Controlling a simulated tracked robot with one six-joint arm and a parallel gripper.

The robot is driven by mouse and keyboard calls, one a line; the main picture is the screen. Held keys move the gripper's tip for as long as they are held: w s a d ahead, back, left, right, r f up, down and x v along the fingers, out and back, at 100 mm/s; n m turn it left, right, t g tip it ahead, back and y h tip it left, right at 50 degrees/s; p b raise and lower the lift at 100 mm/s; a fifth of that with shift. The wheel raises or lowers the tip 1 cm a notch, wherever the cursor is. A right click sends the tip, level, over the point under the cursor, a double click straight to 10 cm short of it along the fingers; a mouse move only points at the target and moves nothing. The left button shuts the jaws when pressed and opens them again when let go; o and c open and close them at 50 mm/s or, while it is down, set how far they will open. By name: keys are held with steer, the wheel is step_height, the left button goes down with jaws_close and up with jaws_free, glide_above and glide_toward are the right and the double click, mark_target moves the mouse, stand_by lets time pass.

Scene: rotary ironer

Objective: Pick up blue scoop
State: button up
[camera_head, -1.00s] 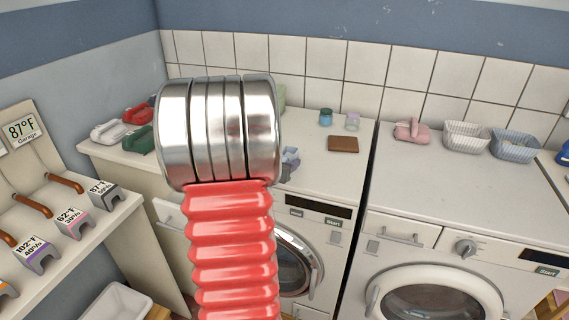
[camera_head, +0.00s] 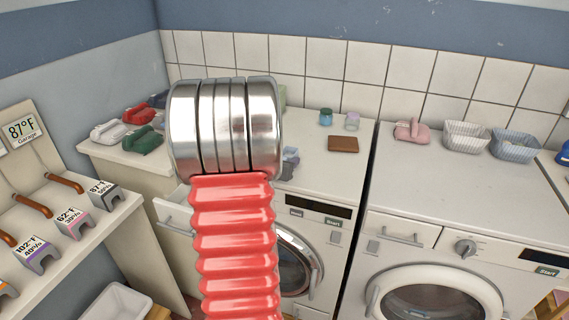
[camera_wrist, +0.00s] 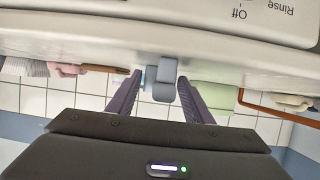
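The blue scoop (camera_wrist: 164,80) shows grey-blue in the wrist view, between the two dark fingers of my gripper (camera_wrist: 160,78). The fingers stand apart; the right one is close to the scoop, and I cannot tell whether it touches. In the head view a grey-blue piece, apparently the scoop (camera_head: 290,163), sits on the left machine's top, partly hidden behind my arm. My gripper is hidden there.
A pink item (camera_head: 412,132) and baskets (camera_head: 466,137) stand to the right. Several irons (camera_head: 142,140) sit at left.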

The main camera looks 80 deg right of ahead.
mark_target(285, 157)
steer(key=c, duration=0.8)
step_height(285, 157, up, 10)
stand_by(0.4)
stand_by(0.4)
